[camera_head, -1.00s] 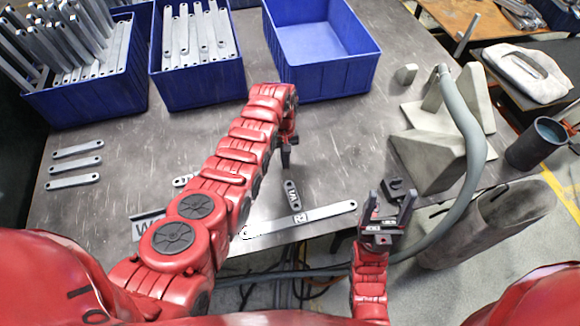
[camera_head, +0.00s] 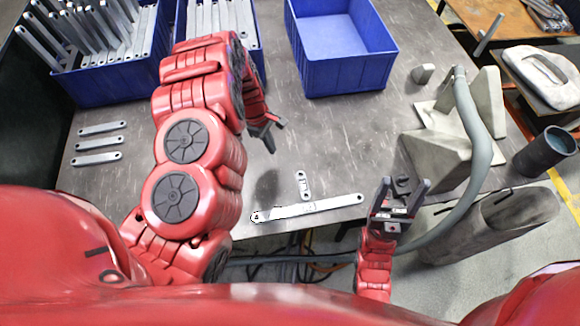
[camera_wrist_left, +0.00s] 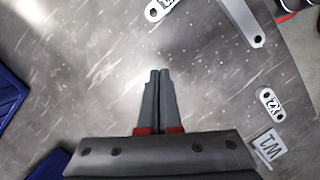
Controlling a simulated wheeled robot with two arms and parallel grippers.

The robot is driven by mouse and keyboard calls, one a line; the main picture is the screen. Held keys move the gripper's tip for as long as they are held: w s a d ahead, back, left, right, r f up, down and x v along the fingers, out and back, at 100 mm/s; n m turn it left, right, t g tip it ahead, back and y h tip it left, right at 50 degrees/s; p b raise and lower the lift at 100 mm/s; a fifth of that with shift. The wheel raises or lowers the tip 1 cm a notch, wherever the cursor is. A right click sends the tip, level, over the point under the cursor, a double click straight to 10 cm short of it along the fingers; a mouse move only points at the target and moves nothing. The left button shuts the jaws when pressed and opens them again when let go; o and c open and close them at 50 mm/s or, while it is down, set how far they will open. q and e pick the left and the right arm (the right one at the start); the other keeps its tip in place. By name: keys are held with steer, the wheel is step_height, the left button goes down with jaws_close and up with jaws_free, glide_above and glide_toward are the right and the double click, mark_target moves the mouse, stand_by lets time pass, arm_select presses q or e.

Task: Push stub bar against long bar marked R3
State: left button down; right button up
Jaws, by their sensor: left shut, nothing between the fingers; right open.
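The stub bar (camera_head: 303,186) is a short grey bar with a dark marking, lying on the table just behind the long bar. The long bar (camera_head: 335,203) lies near the table's front edge; its R3 label is hard to read now. The stub bar's near end is at or very close to the long bar's back edge; I cannot tell if they touch. My left gripper (camera_head: 270,133) is shut and empty, behind and left of the stub bar. In the left wrist view, the stub bar (camera_wrist_left: 160,8) and long bar (camera_wrist_left: 240,22) are cut off at the top. My right gripper (camera_head: 405,185) is open at the front edge.
Another stub (camera_wrist_left: 271,104) and a plate marked W1 (camera_wrist_left: 268,145) show in the left wrist view. Several grey bars (camera_head: 98,143) lie at left. Blue bins (camera_head: 345,75) line the back. Grey blocks and a hose (camera_head: 470,120) stand at right.

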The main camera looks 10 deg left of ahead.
mark_target(292, 175)
arm_select(q)
steer(key=p+x, duration=0.1)
steer(key=x, duration=0.8)
steer(key=shift+s+f, duration=0.15)
steer(key=d+p, duration=0.1)
steer(key=s+d+p, duration=0.1)
steer(key=d, duration=0.1)
steer(key=shift+f, duration=0.15)
steer(key=shift+s+d+f+p, duration=0.1)
steer(key=shift+d+p, duration=0.25)
steer(key=shift+d, duration=0.2)
